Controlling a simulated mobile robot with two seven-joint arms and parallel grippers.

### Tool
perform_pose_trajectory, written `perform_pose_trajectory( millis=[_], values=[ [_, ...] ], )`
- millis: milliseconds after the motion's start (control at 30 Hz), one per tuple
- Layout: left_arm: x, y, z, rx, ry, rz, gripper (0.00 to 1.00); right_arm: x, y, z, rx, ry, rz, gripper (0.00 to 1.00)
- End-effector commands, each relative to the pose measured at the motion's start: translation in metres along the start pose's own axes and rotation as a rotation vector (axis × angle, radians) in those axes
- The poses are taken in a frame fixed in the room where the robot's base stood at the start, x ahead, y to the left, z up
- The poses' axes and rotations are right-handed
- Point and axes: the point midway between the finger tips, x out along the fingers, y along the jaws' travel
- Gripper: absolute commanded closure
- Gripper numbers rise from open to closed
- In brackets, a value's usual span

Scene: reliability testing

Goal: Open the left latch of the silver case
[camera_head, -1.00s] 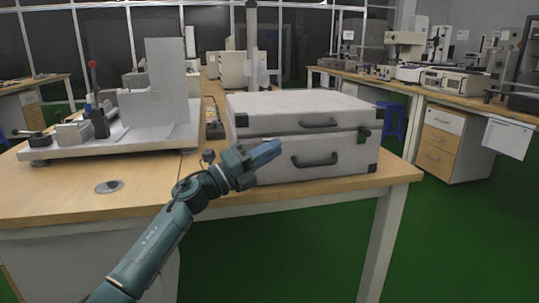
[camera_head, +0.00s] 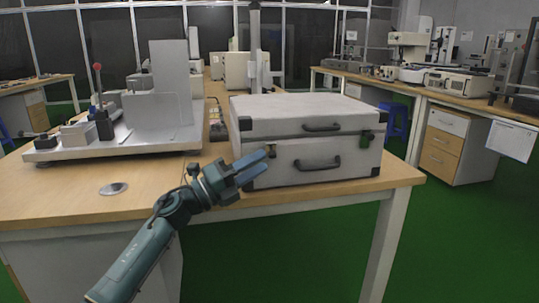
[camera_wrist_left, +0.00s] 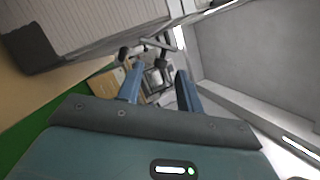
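The silver case (camera_head: 320,155) lies flat on the wooden table with its lid down and two dark handles on its front. A small dark piece that looks like the left latch (camera_head: 272,151) shows at the lid seam, just beyond my fingertips. In the left wrist view the open gripper (camera_wrist_left: 160,80) shows again, with the case (camera_wrist_left: 90,22) at upper left. My right gripper is not in view.
A metal fixture (camera_head: 130,135) with a red-knobbed lever stands on the table (camera_head: 70,195) to the left. A narrow dark rack (camera_head: 218,125) lies between it and the case. Bare tabletop lies before the fixture. A blue stool (camera_head: 396,120) stands behind at right.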

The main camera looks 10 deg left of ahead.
Motion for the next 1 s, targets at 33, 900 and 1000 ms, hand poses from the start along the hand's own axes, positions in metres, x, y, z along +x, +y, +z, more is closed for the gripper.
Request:
perform_pose_trajectory(
  millis=[33,900,1000],
  values=[
    [-0.014,0.0,0.0,0.001,0.001,0.005,0.64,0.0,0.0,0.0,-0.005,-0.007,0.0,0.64],
    [-0.084,-0.001,0.0,-0.009,-0.002,0.001,0.62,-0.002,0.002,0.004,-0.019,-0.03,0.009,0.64],
    [-0.084,-0.005,0.002,-0.053,-0.02,0.006,0.62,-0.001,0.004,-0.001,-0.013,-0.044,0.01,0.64]
  ],
)
